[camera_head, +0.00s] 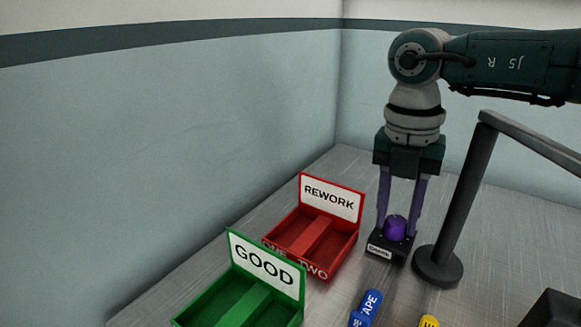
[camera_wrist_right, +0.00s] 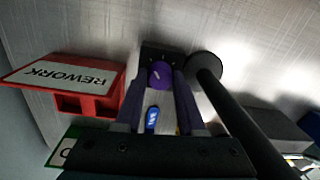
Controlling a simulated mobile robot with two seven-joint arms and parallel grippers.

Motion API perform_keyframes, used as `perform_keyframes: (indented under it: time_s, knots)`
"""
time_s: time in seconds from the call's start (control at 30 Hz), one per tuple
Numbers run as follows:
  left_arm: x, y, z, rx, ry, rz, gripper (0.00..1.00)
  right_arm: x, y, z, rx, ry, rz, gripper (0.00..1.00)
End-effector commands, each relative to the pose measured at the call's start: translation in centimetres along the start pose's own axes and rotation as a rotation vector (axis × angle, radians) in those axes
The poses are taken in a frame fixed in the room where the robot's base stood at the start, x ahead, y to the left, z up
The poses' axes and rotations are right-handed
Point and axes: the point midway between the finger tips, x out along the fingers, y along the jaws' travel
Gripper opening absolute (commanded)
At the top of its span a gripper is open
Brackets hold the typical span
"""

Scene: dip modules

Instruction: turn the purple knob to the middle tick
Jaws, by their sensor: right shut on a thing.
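The purple knob (camera_head: 395,228) sits on top of a small black box (camera_head: 388,249) with a white label on its front. In the right wrist view the knob (camera_wrist_right: 160,74) shows a light pointer mark on its top; the ticks are too small to make out. My right gripper (camera_head: 401,232) points straight down over the box, its two purple-grey fingers on either side of the knob and shut on it. The fingers also show in the right wrist view (camera_wrist_right: 160,78). My left gripper is not in view.
A dark post with a round base (camera_head: 438,267) stands close to the right of the box. A red REWORK tray (camera_head: 335,262) and a green GOOD tray (camera_head: 235,300) stand to the left. A blue TAPE piece (camera_head: 365,308) and a yellow piece (camera_head: 428,321) lie in front.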

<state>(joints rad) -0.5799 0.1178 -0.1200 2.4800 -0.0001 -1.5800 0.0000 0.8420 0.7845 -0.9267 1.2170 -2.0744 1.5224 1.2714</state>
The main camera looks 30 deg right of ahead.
Motion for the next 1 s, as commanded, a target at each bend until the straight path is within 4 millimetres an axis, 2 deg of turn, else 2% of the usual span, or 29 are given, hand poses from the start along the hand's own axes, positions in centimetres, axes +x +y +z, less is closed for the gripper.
perform_keyframes:
  time_s: [0.6, 1.0]
  knots:
    - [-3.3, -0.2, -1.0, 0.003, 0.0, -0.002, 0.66, -0.3, -0.1, 0.0, 0.525, 0.028, -0.001, 0.0]
    - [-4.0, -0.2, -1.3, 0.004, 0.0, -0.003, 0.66, -0.1, -0.1, 0.0, 0.67, 0.036, -0.001, 0.0]
